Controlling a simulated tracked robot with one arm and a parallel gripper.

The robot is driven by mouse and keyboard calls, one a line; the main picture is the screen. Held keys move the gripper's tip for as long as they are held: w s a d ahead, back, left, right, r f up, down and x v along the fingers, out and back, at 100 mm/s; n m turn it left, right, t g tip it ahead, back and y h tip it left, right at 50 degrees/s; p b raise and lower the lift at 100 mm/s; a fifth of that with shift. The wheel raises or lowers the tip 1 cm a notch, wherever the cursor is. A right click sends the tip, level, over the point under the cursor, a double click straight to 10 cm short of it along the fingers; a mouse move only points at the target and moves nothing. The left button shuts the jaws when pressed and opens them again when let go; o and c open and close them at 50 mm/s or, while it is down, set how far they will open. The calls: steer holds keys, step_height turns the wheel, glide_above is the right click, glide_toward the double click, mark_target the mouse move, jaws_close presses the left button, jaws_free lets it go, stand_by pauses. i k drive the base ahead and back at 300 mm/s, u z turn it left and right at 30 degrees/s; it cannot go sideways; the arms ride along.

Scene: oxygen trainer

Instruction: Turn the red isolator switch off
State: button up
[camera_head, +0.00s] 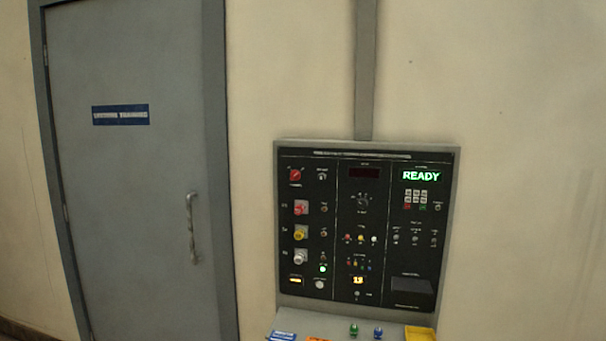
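A red rotary switch (295,175) sits at the upper left of a black control panel (385,215) on the wall. It looks like the red isolator switch, but its label is too small to read and its exact setting is unclear. Another red part (300,207) on a pale mount sits below it in the same column. My gripper does not show in this view, and the panel is some distance away.
A grey door (140,190) with a handle (192,230) stands left of the panel. A green READY display (421,176) is lit at the panel's upper right. A shelf below holds a yellow tray (420,334) and small green and blue items.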

mark_target(295, 174)
steer(key=i, duration=0.35)
steer(key=u, duration=0.5)
steer(key=k, duration=1.35)
steer(key=i, duration=0.7)
steer(key=z, duration=0.55)
steer(key=i, duration=1.55)
steer(key=u, duration=0.7)
